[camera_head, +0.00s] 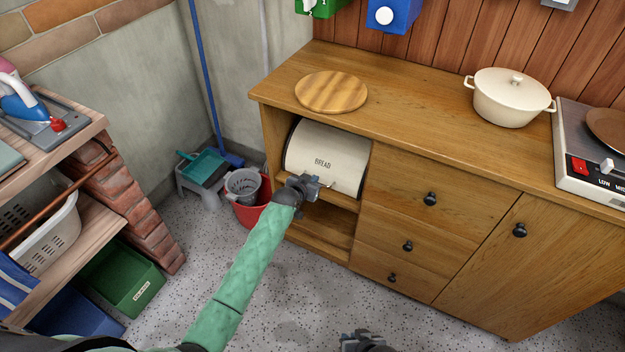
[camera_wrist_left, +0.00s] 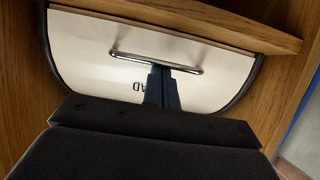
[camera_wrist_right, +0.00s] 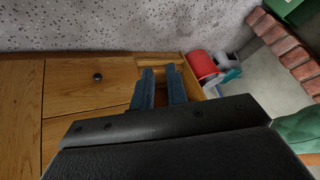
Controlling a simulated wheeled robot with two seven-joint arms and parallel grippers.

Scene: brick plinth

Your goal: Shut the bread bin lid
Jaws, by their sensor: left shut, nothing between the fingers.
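The bread bin (camera_head: 325,158) has a cream, curved lid marked BREAD and sits in the open niche of the wooden cabinet. Its lid (camera_wrist_left: 100,50) looks fully down, with the metal handle (camera_wrist_left: 155,62) low on its front, near the shelf. The left wrist view shows this upside down. My left gripper (camera_head: 317,187) is shut and empty in front of the lid. Its fingertips (camera_wrist_left: 158,72) are at the handle; I cannot tell whether they touch it. My right gripper (camera_head: 362,338) is low at the bottom of the head view, its fingers (camera_wrist_right: 161,80) apart and empty, away from the bin.
The niche shelf (camera_wrist_left: 190,18) runs under the bin, with cabinet walls at both sides. A round board (camera_head: 331,92) and a cream pot (camera_head: 508,97) stand on the cabinet top. A red bucket (camera_head: 247,212) stands left of the cabinet. The floor in front is clear.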

